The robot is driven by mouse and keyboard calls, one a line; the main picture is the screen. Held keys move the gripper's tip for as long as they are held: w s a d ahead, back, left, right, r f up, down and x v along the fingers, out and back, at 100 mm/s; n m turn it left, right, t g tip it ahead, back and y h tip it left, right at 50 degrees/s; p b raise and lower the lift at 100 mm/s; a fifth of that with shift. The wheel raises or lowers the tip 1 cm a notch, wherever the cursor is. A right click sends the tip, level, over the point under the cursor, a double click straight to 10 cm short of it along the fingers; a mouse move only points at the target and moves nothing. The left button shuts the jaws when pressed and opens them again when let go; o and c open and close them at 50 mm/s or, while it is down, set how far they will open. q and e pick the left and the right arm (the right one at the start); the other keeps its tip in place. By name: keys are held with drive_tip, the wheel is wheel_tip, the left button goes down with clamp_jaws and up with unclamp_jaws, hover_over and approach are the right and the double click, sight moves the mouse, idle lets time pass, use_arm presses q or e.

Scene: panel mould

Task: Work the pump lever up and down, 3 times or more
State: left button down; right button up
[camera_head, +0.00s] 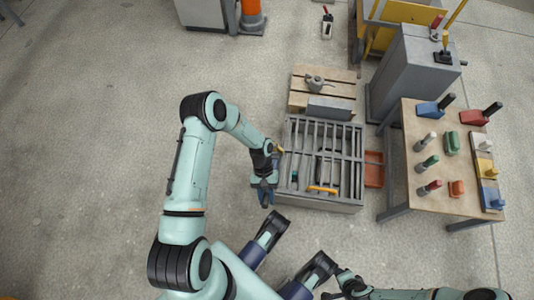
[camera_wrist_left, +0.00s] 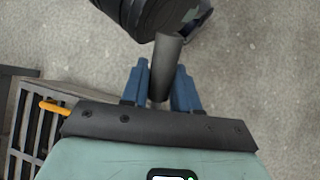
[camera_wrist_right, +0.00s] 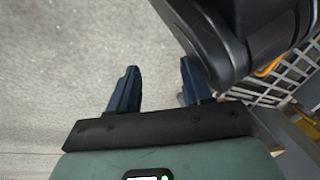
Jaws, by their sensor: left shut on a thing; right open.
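My left gripper (camera_head: 265,197) is low beside the left side of the grey slatted mould box. In the left wrist view its blue fingers (camera_wrist_left: 160,88) are shut around a dark grey round bar (camera_wrist_left: 167,60), which looks like the pump lever's handle. The bar's far end runs up behind a black part at the top of that view. In the head view the gripper and arm hide the lever, and I cannot make out the pump. My right gripper (camera_wrist_right: 155,85) is open and empty above bare floor in the right wrist view.
The slatted box (camera_head: 300,203) carries an orange handle (camera_head: 322,190). A wooden pallet (camera_head: 343,75) with a grey can (camera_head: 315,82) lies behind it. A table (camera_head: 410,190) with coloured tools stands at the right, beside a grey cabinet (camera_head: 405,75). The floor at the left is clear.

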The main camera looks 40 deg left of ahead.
use_arm(q)
drive_tip(key=shift+s+d+r, duration=0.1)
drive_tip(key=c, duration=0.9)
unclamp_jaws()
drive_tip(key=shift+c, duration=0.2)
drive_tip(key=p+v, duration=0.2)
drive_tip(key=v, duration=1.1)
use_arm(e)
drive_tip(key=shift+t, duration=0.8)
drive_tip(key=w+r, duration=0.2)
drive_tip(key=w, duration=0.1)
drive_tip(key=w+r, duration=0.1)
drive_tip(key=r, duration=0.1)
drive_tip(key=shift+w+a, duration=0.2)
drive_tip(key=shift+a, duration=0.15)
